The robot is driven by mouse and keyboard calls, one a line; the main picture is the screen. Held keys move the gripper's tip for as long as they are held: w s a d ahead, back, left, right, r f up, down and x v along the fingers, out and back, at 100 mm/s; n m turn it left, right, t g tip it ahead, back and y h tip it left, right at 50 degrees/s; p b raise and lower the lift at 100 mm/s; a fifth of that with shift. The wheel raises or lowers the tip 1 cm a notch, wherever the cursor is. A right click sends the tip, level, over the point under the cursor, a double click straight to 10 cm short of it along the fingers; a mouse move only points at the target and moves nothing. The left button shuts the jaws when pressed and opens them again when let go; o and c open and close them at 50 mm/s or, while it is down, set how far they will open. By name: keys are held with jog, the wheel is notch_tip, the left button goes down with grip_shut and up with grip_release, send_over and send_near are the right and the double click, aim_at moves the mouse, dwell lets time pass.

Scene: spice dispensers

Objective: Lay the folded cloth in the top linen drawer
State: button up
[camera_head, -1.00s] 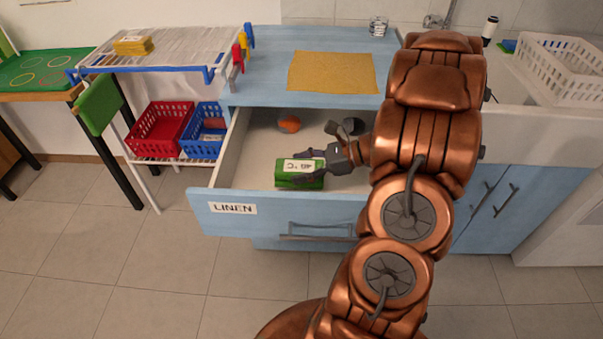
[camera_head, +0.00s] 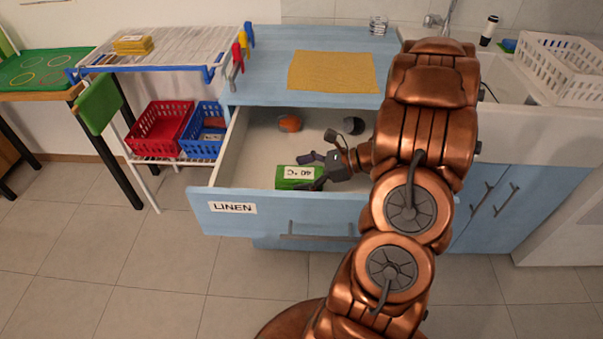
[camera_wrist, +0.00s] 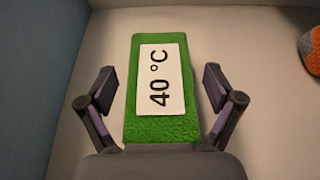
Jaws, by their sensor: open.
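The green folded cloth (camera_head: 298,180) with a white "40 °C" label lies inside the open linen drawer (camera_head: 225,185), near its front panel. In the wrist view the cloth (camera_wrist: 160,125) lies flat on the drawer floor. My gripper (camera_head: 312,172) is open above the drawer at the cloth's right end. In the wrist view its two fingers (camera_wrist: 160,90) stand apart on either side of the cloth, with a gap visible on each side. The right part of the drawer is hidden behind my arm.
An orange-and-grey item (camera_head: 289,123) and a dark rounded item (camera_head: 353,125) lie at the drawer's back. A yellow cloth (camera_head: 332,72) lies on the blue counter above. A wire rack (camera_head: 170,48) and red basket (camera_head: 160,128) stand to the left.

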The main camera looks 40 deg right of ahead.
jog(key=shift+r, duration=0.1)
jog(key=v, duration=1.2)
dwell(0.4)
